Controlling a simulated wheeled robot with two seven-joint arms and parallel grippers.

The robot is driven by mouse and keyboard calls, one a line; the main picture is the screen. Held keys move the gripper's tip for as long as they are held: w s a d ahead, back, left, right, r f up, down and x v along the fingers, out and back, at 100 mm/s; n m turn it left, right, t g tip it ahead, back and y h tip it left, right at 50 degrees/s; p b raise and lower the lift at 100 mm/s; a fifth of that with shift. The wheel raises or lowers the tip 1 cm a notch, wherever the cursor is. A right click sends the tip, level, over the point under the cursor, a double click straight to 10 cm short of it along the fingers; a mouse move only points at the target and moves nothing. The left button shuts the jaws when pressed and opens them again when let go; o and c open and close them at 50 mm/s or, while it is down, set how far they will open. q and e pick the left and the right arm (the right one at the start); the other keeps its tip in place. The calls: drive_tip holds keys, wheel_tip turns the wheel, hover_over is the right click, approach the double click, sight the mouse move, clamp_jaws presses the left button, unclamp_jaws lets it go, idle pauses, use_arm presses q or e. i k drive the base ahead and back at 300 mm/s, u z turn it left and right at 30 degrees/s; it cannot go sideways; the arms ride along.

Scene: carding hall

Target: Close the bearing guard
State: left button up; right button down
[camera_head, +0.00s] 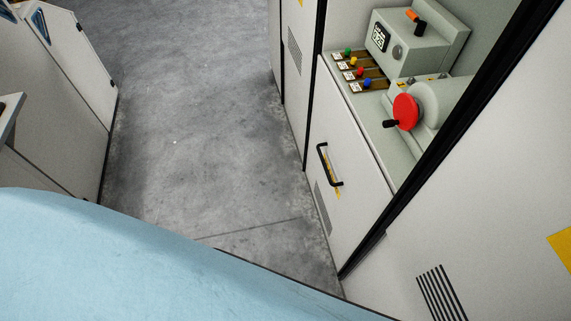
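Neither of my grippers is in view. No part is clearly identifiable as the bearing guard. A pale panel with a black bar handle (327,165) sits below an open recess in the machine at the right. The panel (352,205) appears flush with the machine's front. In the recess a red handwheel (405,112) with a black knob is mounted on a rounded grey housing (434,102). I cannot tell whether either the panel or the housing is the guard.
A grey box with a display (410,48) and an orange-and-black lever stands in the recess, beside several coloured knobs (357,72). A light-blue curved surface (120,265) fills the lower left. Another pale cabinet (75,70) stands at the left. The concrete floor (195,120) between is clear.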

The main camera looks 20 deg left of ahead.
sight(351, 192)
drive_tip(key=z, duration=1.85)
drive_tip(key=k, duration=0.85)
drive_tip(key=u, duration=0.75)
drive_tip(key=i, duration=0.5)
